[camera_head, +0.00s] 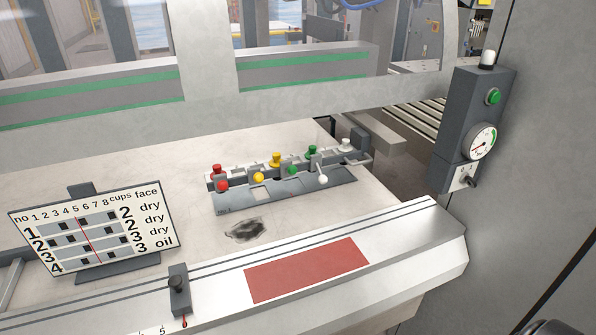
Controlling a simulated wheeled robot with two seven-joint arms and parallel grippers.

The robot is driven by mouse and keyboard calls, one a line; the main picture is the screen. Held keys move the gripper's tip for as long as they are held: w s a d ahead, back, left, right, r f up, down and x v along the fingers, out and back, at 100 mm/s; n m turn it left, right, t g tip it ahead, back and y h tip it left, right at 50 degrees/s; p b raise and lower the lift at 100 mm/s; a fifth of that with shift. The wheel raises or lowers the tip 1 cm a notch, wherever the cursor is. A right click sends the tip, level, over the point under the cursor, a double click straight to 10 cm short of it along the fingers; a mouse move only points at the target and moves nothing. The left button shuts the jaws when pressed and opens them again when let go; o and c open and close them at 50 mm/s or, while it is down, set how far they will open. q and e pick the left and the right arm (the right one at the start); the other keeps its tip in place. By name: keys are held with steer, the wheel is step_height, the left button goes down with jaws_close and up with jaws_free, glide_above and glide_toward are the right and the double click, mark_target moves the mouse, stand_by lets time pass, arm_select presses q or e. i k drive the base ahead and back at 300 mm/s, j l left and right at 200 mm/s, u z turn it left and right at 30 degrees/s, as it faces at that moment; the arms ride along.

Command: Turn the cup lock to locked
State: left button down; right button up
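No part in view carries a label I can read as the cup lock. A dark grey control box (462,125) at the right has a small black lever switch (471,180) on a light plate near its bottom. The plate's marks are too small to read, so I cannot tell the lever's setting. A grey rack (240,203) in the middle holds red, yellow, green and white knobs. A thin lever with a white ball (322,180) leans forward at its right part. Neither gripper's fingers show. A dark rounded piece at the bottom right edge may be mine.
The box also bears a green button (493,96), a round gauge (481,142) and a white lamp (487,58). A chart board (95,228) stands at the left. The front ledge has a red pad (306,269) and a dark slider (179,290). A grey wall fills the right.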

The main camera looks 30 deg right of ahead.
mark_target(466, 178)
steer(key=z, duration=1.9)
